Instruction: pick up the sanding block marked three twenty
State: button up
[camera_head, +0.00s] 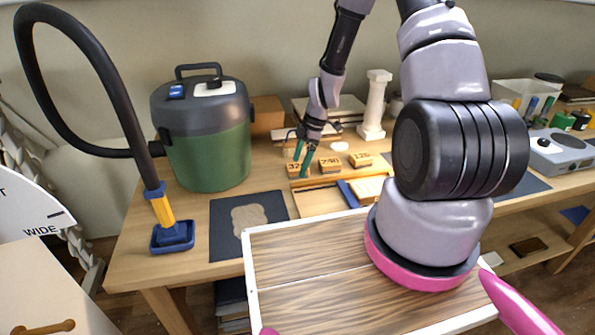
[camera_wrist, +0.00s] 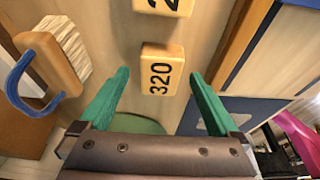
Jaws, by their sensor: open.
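The sanding block marked 320 (camera_wrist: 162,70) lies on the table between and just beyond my open fingertips in the wrist view. In the head view the same block (camera_head: 294,170) is at the left end of a row of blocks, partly behind my fingers. My gripper (camera_head: 303,160) has green fingers and points down at the block. In the wrist view the gripper (camera_wrist: 160,85) is open, with one finger on each side of the block and nothing held. The block marked 240 (camera_head: 330,165) is to its right, and the block marked 120 (camera_head: 360,160) is farther right.
A green vacuum (camera_head: 207,140) with a black hose stands at the left. A wood-handled brush (camera_wrist: 50,65) with a blue loop lies near the block. A white column (camera_head: 375,105) stands behind. A dark mat (camera_head: 225,225) and a wood-grain panel (camera_head: 300,265) are in front.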

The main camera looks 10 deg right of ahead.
aim_at(299, 166)
jog(key=shift+x, duration=0.85)
jog(key=c, duration=1.5)
jog(key=shift+o, duration=0.2)
jog(key=shift+r, duration=0.1)
notch_tip(299, 166, up, 10)
jog(key=o, duration=0.6)
jog(key=c, duration=0.4)
